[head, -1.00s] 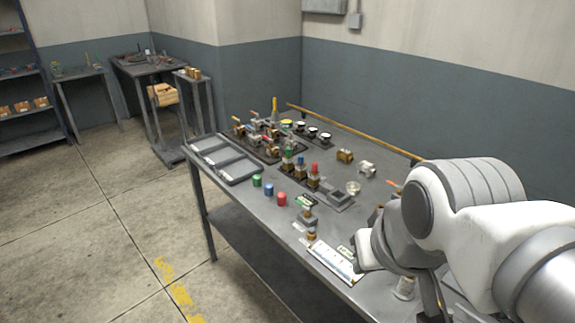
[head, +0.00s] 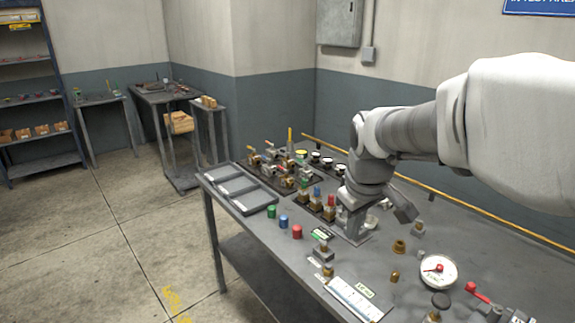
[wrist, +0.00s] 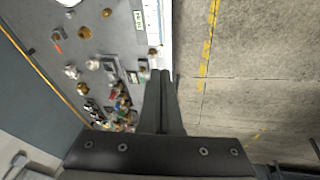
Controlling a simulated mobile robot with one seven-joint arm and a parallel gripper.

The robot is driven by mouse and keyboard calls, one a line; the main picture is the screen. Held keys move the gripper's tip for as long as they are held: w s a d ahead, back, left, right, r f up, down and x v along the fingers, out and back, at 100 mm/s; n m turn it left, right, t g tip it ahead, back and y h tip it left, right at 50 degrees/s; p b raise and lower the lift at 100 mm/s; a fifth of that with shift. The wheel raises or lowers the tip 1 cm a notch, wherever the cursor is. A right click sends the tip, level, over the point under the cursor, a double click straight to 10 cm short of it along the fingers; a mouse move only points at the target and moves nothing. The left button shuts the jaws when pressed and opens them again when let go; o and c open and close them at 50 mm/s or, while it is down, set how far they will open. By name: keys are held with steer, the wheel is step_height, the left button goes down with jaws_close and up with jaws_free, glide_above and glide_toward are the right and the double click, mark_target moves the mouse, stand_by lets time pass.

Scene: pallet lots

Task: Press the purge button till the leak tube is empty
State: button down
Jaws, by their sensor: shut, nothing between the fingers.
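A white panel (head: 353,298) with a marked strip lies at the table's front edge, beside a pale green label; it may hold the leak tube, but its fill is too small to read. The panel also shows at the top of the wrist view (wrist: 152,18). Left of it stand a small grey fixture with a knob (head: 321,248) and a brass-coloured knob (head: 327,270). I cannot tell which part is the purge button. My gripper (head: 352,228) is low over the table, behind these fixtures, its tips unclear. In the wrist view its fingers (wrist: 162,75) are together and empty.
Green, blue and red caps (head: 283,222) stand near the front edge. Grey trays (head: 240,192) and valve fittings (head: 285,170) lie farther back. A white gauge (head: 438,270) and a red-handled valve (head: 478,291) are at right. A yellow rail (head: 450,200) runs along the back.

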steer(key=n+g+y, duration=0.1)
steer(key=n+y, duration=0.1)
glide_above(328, 264)
steer(key=s+d, duration=0.2)
steer(key=s, duration=0.2)
step_height(328, 264, down, 10)
steer(key=shift+w+d+f, duration=0.15)
steer(key=shift+w+f, duration=0.4)
steer(key=shift+w, duration=0.15)
steer(key=x, duration=0.8)
steer(key=s+x, duration=0.1)
steer(key=x, duration=0.3)
steer(key=shift+w+f, duration=0.1)
steer(key=shift+f, duration=0.9)
